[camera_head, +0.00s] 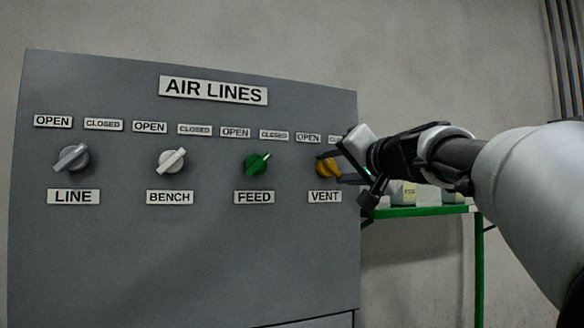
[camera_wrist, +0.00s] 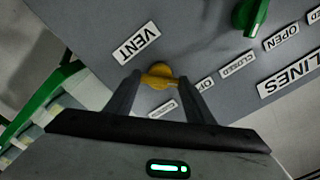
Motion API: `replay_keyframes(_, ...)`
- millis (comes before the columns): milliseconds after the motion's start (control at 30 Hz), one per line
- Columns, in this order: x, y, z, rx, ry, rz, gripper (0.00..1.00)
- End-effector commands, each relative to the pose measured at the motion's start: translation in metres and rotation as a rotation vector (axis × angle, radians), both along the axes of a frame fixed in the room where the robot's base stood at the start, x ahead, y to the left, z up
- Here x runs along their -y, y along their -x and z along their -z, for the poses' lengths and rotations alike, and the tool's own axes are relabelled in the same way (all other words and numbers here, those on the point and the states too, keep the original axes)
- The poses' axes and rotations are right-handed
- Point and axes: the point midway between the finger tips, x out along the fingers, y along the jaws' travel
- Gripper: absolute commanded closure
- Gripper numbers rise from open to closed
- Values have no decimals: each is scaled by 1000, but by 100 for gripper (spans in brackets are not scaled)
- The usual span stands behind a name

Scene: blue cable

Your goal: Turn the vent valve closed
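The vent valve is a yellow knob (camera_head: 325,167) above the VENT label (camera_head: 325,196), at the right of the grey AIR LINES panel. In the wrist view the yellow knob (camera_wrist: 158,77) lies between the two dark fingers of my gripper (camera_wrist: 159,84). My gripper (camera_head: 337,168) comes from the right in the head view. Its fingers stand wide apart, one on each side of the knob. They are close to the knob's handle; whether they touch it is hard to tell. Part of the knob and the CLOSED label above it are hidden by my gripper in the head view.
The line knob (camera_head: 72,159), the white bench knob (camera_head: 171,161) and the green feed knob (camera_head: 257,164) sit to the left on the same panel (camera_head: 180,260). A green shelf (camera_head: 420,211) with small boxes stands behind, right of the panel.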

Motion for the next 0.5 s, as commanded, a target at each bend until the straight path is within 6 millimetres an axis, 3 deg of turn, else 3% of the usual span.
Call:
replay_keyframes(33,0,0,0,0,0,0,62)
replay_keyframes(100,0,0,0,0,0,0,73)
replay_keyframes(500,0,0,0,-23,-68,-1,74)
